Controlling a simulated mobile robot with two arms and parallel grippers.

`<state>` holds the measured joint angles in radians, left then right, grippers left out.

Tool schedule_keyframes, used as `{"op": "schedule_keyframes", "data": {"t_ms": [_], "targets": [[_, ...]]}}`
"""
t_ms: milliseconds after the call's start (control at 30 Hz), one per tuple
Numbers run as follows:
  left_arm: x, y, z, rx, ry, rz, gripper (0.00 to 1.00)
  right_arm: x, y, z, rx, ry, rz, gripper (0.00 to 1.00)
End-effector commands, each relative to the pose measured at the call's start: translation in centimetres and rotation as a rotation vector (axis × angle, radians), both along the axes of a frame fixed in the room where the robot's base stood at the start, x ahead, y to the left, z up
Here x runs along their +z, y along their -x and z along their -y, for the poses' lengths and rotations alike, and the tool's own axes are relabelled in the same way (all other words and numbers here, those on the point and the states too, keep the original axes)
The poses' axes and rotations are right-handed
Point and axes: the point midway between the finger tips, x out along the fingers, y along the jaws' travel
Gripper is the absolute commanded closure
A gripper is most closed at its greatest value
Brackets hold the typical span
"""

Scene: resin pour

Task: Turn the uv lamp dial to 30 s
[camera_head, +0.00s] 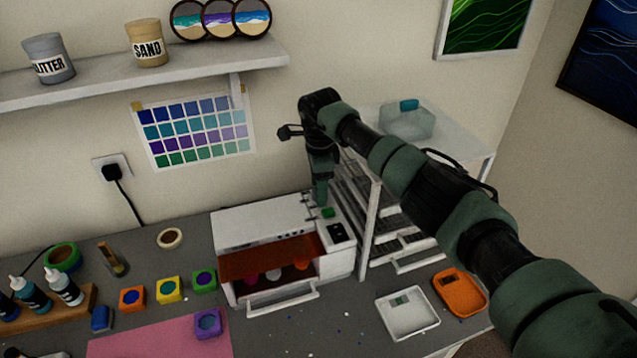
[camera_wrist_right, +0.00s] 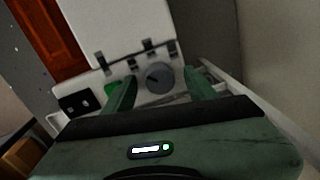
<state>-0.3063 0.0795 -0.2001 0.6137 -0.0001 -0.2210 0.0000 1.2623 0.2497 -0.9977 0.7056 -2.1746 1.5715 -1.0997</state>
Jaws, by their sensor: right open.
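The uv lamp (camera_head: 265,218) is a white box with an orange front window, standing on the grey bench. In the right wrist view, its round grey dial (camera_wrist_right: 159,77) sits on the white top strip and has a small dark mark; I cannot read a setting. My right gripper (camera_head: 320,196) points down over the lamp's right part. In the right wrist view, my right gripper (camera_wrist_right: 161,86) is open, with one green finger on each side of the dial; contact cannot be told. The dial is hidden behind the gripper in the head view. My left gripper is not in view.
A green button (camera_head: 328,212) and a black panel (camera_head: 336,232) are on the lamp's right strip. A white rack (camera_head: 368,225) stands close to its right. Small colored pots stand left.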

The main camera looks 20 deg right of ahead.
Motion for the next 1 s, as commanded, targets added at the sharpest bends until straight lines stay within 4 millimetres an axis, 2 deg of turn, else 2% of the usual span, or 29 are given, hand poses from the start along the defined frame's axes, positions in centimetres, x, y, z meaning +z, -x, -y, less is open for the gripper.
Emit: {"op": "schedule_keyframes", "data": {"t_ms": [133,300,500,767,1000], "targets": [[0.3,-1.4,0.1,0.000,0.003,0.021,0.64,-0.4,0.0,0.0,0.001,-0.001,0.000,0.43],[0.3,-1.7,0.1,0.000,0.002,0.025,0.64,-0.4,0.0,0.0,0.001,-0.001,0.000,0.43],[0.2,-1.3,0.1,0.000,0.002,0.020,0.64,-0.4,0.0,0.0,0.001,-0.001,0.001,0.99],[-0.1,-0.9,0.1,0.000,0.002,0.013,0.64,-0.5,-0.1,0.0,-0.016,0.000,0.002,1.00],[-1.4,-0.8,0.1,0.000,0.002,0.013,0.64,-0.7,-0.1,0.0,-0.117,0.000,0.003,1.00]]}}
